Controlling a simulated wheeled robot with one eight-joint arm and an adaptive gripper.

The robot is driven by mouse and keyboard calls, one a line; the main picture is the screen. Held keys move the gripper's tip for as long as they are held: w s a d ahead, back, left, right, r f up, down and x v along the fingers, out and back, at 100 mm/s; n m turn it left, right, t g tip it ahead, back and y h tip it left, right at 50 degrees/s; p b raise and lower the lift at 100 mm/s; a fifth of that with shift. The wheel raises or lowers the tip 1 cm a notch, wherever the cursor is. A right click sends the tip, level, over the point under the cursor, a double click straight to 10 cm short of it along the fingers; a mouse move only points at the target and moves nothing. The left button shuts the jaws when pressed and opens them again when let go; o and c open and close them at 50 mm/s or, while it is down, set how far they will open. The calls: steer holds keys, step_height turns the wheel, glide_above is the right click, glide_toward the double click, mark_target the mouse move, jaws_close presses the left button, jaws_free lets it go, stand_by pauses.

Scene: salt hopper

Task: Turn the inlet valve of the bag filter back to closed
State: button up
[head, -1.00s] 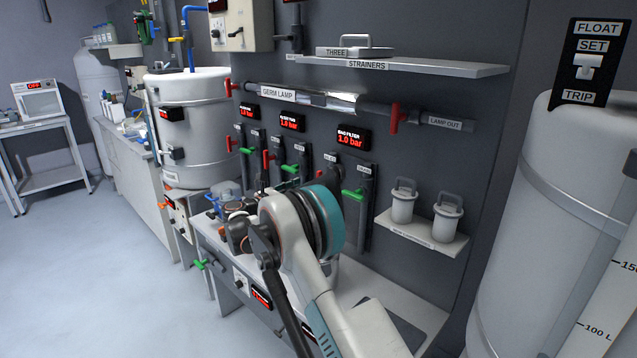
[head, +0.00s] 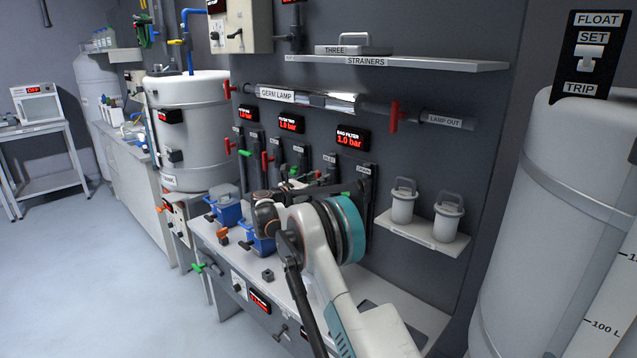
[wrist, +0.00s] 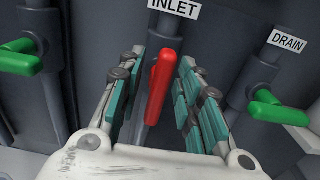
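The inlet valve's red handle (wrist: 158,85) is in the middle of the wrist view, under an INLET label (wrist: 174,8). It runs nearly upright in the picture. My gripper (wrist: 160,62) is open, with one teal-padded finger on each side of the handle. Gaps show on both sides, so it does not appear gripped. In the head view, my gripper (head: 308,187) is at the wall panel below the bag filter display (head: 349,138), which reads 1.0 bar. My arm hides the inlet handle there.
Green handles flank the inlet valve on the left (wrist: 22,60) and at DRAIN (wrist: 278,112). The bench (head: 375,285) stands below with blue containers (head: 229,213). A shelf (head: 420,232) with two strainers is to the right, and a large white tank (head: 560,210) is far right.

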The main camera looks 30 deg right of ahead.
jaws_close()
steer(key=shift+m, duration=0.3)
steer(key=m, duration=0.3)
steer(key=shift+s+m+p, duration=0.15)
steer(key=shift+m+p, duration=0.15)
steer(key=m, duration=0.3)
steer(key=shift+s+f+m, duration=0.1)
steer(key=shift+m, duration=0.2)
steer(key=m, duration=0.4)
steer(key=shift+s+d+f+m, duration=0.1)
steer(key=shift+f+m, duration=0.05)
steer(key=shift+m, duration=0.15)
steer(key=m, duration=0.4)
steer(key=shift+f+m+p, duration=0.2)
steer(key=shift+m+p, duration=0.1)
steer(key=shift+m, duration=0.1)
